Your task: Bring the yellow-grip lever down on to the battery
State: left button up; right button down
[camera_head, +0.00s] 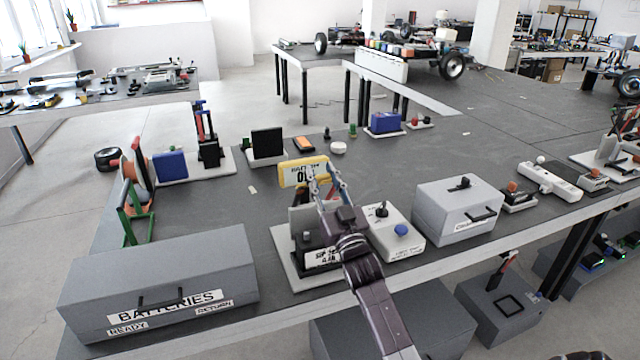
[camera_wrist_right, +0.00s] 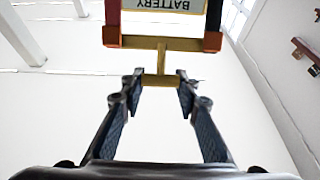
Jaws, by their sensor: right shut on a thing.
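My right gripper (camera_head: 326,178) is over the tester stand, with its fingers pointing up and away beside a yellow-framed panel (camera_head: 291,173) marked "BATTERY". In the right wrist view the gripper (camera_wrist_right: 160,84) is shut on a yellow T-shaped grip (camera_wrist_right: 162,62), with the crosspiece between its fingertips. Above it are the panel's pale lettered face (camera_wrist_right: 166,4) and red-ended dark side posts. The stand's white base (camera_head: 290,262) lies on the bench below. My gripper and arm hide much of the stand; I cannot make out a battery inside. My left gripper is not in view.
A grey "BATTERIES" box (camera_head: 215,260) is at the front left. A white control box (camera_head: 395,243) with a blue button is just right of my arm, then a grey lidded box (camera_head: 430,208). Devices line the back edge. Bare bench (camera_head: 215,215) lies left of the stand.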

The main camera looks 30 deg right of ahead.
jog(key=s+a+f+b, duration=0.1)
jog(key=s+f+b, duration=0.1)
jog(key=f, duration=0.4)
jog(key=s+f+b, duration=0.2)
jog(key=s+f, duration=0.3)
jog(key=f, duration=0.1)
jog(key=shift+s+a, duration=0.25)
jog(key=shift+a, duration=0.15)
jog(key=shift+f, duration=0.1)
jog(key=c, duration=1.5)
grip_release()
jog(key=shift+w, duration=0.1)
jog(key=shift+o, duration=0.3)
